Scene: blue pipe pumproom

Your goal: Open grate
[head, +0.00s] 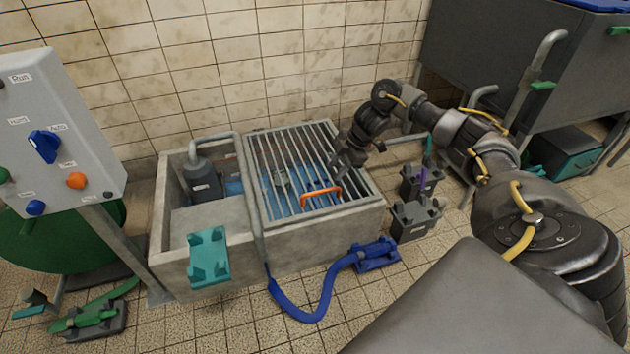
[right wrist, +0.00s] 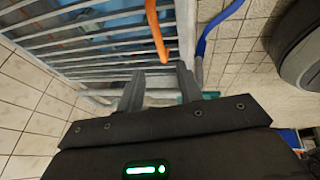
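The grate (head: 258,172) is a grey barred metal frame lying flat over the right part of a concrete basin (head: 300,238). Blue water and parts show beneath its bars. An orange handle (head: 320,196) stands near its front right. My right gripper (head: 337,163) is above the grate's right side, behind the handle. In the right wrist view, its two fingers (right wrist: 161,88) are apart with nothing between them. The orange handle (right wrist: 156,32) is just beyond the fingertips, and the grate bars (right wrist: 75,46) extend to the left. My left gripper is not in view.
A pump (head: 203,181) sits in the basin's open left part. A teal bracket (head: 208,257) is on the front wall. A blue hose (head: 310,316) and dark grey boxes (head: 412,220) are on the floor nearby. A control panel (head: 60,130) stands left.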

